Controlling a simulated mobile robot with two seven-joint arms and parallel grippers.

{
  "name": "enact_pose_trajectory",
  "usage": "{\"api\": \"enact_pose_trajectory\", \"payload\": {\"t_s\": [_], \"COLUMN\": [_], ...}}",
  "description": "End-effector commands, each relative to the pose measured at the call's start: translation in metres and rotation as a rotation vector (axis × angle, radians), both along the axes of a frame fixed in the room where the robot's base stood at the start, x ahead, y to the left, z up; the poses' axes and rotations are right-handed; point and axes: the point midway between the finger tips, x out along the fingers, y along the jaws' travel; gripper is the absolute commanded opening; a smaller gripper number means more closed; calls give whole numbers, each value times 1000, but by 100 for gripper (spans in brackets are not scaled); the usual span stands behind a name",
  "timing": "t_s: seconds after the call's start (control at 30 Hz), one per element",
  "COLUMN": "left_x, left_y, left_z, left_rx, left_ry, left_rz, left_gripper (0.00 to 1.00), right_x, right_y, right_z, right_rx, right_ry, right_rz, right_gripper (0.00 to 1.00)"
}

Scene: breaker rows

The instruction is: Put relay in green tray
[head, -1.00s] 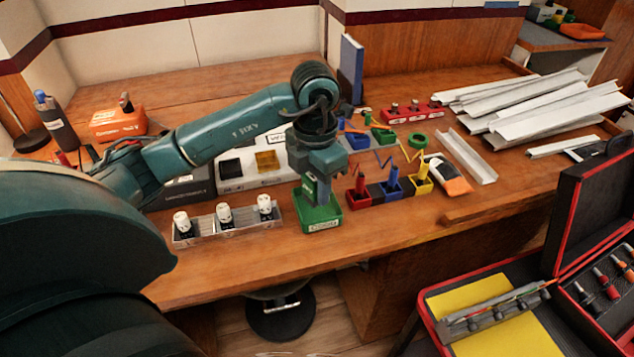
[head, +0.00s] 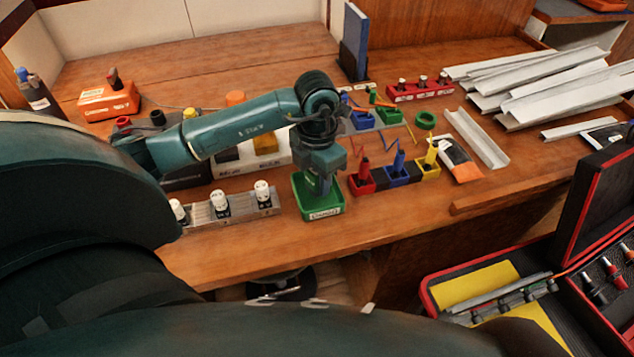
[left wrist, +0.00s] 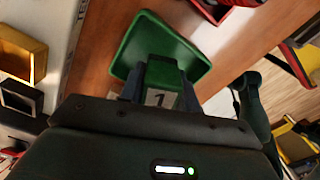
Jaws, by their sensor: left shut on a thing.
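The green tray (head: 322,214) stands on the wooden bench in the head view, with a white label on its front. My left gripper (head: 320,187) reaches down into the tray's outline from above. In the left wrist view the gripper (left wrist: 163,90) is shut on the relay (left wrist: 164,73), a green block with a white label marked 1. The green tray (left wrist: 200,68) shows behind the relay there. Whether the relay touches the tray floor I cannot tell. My right gripper is in neither view.
A rail with white-capped parts (head: 221,206) stands left of the tray. Red (head: 362,184), blue (head: 398,176) and yellow (head: 429,166) bins stand close on its right. Metal channels (head: 540,90) lie at the right. An open red-edged case (head: 500,290) is below right.

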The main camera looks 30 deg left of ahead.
Motion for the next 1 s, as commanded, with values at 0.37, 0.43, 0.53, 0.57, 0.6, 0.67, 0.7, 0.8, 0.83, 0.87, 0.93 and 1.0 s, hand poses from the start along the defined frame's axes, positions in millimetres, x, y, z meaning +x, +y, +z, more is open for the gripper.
{"api": "enact_pose_trajectory", "payload": {"t_s": [0.37, 0.43, 0.53, 0.57, 0.6, 0.67, 0.7, 0.8, 0.83, 0.87, 0.93, 1.0], "left_x": [0, 0, 0, 0, 0, 0, 0, 0, 0, 0, 0, 0], "left_y": [0, 0, 0, 0, 0, 0, 0, 0, 0, 0, 0, 0], "left_z": [-20, -23, -24, -24, -24, -23, -23, -23, -23, -23, -23, -23], "left_rx": [0, 0, 0, 0, 0, 0, 0, 0, 0, 0, 0, 0], "left_ry": [-1, 0, 0, 0, 0, 0, 0, 0, 0, 0, 0, 0], "left_rz": [-1, -1, -1, -1, -1, -1, -1, -1, -1, -1, -1, -1], "left_gripper": [9, 9, 35, 37, 41, 46, 49, 54, 54, 54, 54, 54], "right_x": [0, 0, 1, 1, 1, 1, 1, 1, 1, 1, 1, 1], "right_y": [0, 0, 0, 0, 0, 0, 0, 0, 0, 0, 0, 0], "right_z": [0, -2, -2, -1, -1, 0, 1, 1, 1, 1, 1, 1], "right_rx": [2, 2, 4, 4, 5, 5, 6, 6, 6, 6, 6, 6], "right_ry": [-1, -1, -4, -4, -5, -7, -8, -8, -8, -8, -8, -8], "right_rz": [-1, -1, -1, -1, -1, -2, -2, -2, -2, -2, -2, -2], "right_gripper": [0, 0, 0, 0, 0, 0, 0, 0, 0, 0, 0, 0]}}
